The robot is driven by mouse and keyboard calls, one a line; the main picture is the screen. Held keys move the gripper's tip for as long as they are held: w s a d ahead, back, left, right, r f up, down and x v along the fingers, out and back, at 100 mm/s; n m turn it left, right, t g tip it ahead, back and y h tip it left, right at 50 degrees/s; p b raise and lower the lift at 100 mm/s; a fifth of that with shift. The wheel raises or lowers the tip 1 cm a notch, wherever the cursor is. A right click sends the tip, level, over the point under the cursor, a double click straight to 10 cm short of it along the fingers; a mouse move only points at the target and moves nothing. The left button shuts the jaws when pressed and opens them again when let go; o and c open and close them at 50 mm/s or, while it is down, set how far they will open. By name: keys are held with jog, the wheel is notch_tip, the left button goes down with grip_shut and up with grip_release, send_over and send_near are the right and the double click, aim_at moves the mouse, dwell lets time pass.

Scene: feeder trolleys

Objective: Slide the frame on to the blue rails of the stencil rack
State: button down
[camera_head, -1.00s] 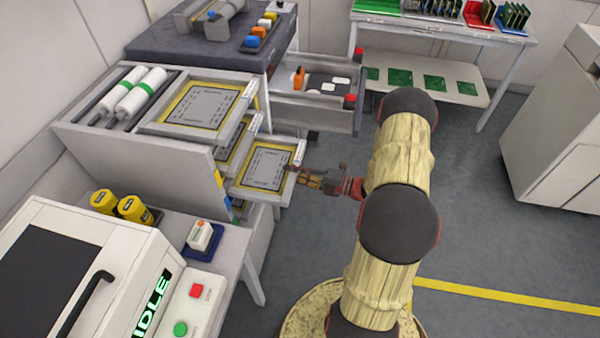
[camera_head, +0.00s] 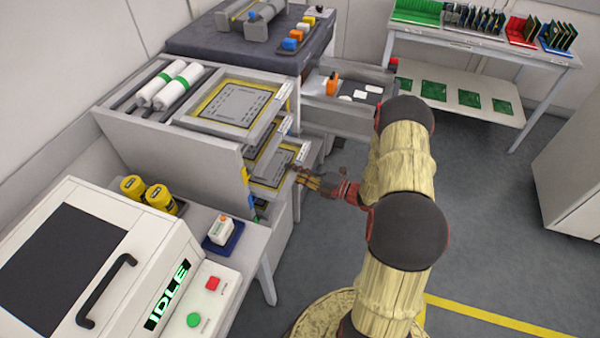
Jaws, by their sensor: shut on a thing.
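The stencil rack (camera_head: 180,150) is the pale cabinet at the left, with stencil frames at more than one level on its right side. My gripper (camera_head: 299,174) is shut on the outer edge of the lowest visible frame (camera_head: 316,156), a grey-rimmed frame with a yellow-bordered plate. This frame is partly inside the rack, and its inner part is hidden under the frame above and behind the rack's side panel. Small blue pieces (camera_head: 252,199) show at the rack's front edge. I cannot tell how well the held frame sits on the blue rails.
A top frame (camera_head: 212,125) and a middle frame (camera_head: 283,127) stick out above the held one. An open drawer (camera_head: 345,118) stands behind my gripper. A white machine reading IDLE (camera_head: 150,240) is at the front left. Grey floor (camera_head: 490,215) is clear at the right.

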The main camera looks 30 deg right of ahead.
aim_at(276, 168)
jog(key=shift+w+a+f+b, duration=0.25)
jog(key=shift+w+a+b, duration=0.15)
jog(key=shift+w+a, duration=0.25)
jog(key=shift+w+a+f+b, duration=0.25)
jog(key=shift+w+a+b, duration=0.15)
jog(key=shift+w, duration=0.4)
jog(key=shift+f+b, duration=0.15)
jog(key=shift+b, duration=0.15)
jog(key=shift+b+x, duration=0.45)
jog(key=shift+x, duration=0.9)
jog(key=shift+s+a, duration=0.1)
jog(key=c, duration=1.6)
grip_release()
jog(key=shift+o, duration=1)
jog(key=o, duration=0.8)
jog(key=shift+c, duration=0.2)
jog(key=shift+o, duration=0.4)
